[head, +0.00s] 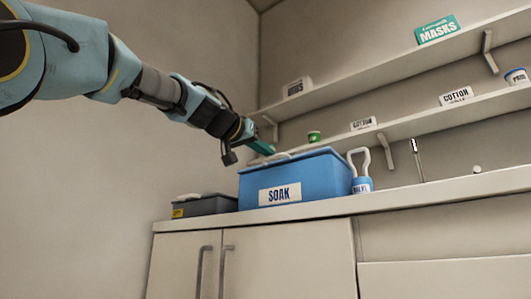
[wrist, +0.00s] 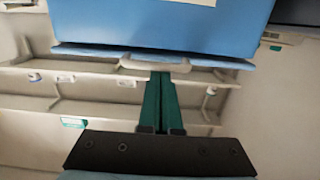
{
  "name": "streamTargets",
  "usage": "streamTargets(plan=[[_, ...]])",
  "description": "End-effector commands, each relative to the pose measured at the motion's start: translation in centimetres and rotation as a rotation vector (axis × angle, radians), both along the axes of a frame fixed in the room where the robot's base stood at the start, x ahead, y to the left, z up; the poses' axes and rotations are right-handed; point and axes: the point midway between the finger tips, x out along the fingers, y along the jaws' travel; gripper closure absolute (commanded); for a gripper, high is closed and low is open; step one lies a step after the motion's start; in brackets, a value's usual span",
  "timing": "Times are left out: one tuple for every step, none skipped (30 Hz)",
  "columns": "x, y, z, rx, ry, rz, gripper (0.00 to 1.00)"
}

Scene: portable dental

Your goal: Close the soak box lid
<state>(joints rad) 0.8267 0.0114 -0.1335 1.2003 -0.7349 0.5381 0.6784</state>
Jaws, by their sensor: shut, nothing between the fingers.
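The blue soak box (head: 315,173) with its white SOAK label stands on the counter. In the wrist view its blue wall (wrist: 160,22) fills the top, upside down. Its lid (wrist: 90,52) lies across the box top, low and nearly flat; I cannot tell whether it is fully seated. A pale handle (wrist: 180,66) sits on the lid's edge. My gripper (head: 268,149) is just above the lid at its left part. In the wrist view the green fingers (wrist: 160,76) are together, empty, with tips at the handle; I cannot tell whether they touch it.
A dark grey box (head: 205,206) stands left of the soak box. A blue-and-white labelled container with a looped top (head: 361,184) stands close on its right. Two shelves (head: 400,125) with small boxes and jars run behind. The counter's right part (head: 460,187) is mostly free.

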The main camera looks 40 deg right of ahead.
Motion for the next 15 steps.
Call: streamTargets(plan=[[0.0, 0.0, -1.0, 0.0, 0.0, 0.0, 1.0], [0.0, 0.0, -1.2, 0.0, 0.0, 0.0, 1.0], [0.0, -0.1, -1.4, 0.0, 0.0, 0.0, 1.0], [0.0, -0.1, -1.6, 0.0, 0.0, 0.0, 1.0], [0.0, -0.1, -1.7, 0.001, 0.0, 0.0, 1.0], [0.0, -0.1, -2.0, 0.002, 0.001, -0.001, 1.0], [0.0, -0.2, -2.1, 0.004, 0.001, -0.001, 1.0], [0.1, -0.2, -2.3, 0.005, 0.001, -0.001, 1.0], [0.1, -0.2, -2.4, 0.006, 0.003, -0.002, 1.0], [0.1, -0.3, -2.5, 0.008, 0.003, -0.002, 1.0], [0.1, -0.3, -2.7, 0.01, 0.004, -0.002, 1.0], [0.1, -0.3, -2.8, 0.012, 0.004, -0.002, 1.0], [0.2, -0.3, -2.8, 0.012, 0.004, -0.002, 1.0], [0.2, -0.4, -2.9, 0.013, 0.005, -0.002, 1.0], [0.2, -0.4, -2.9, 0.013, 0.005, -0.002, 1.0]])
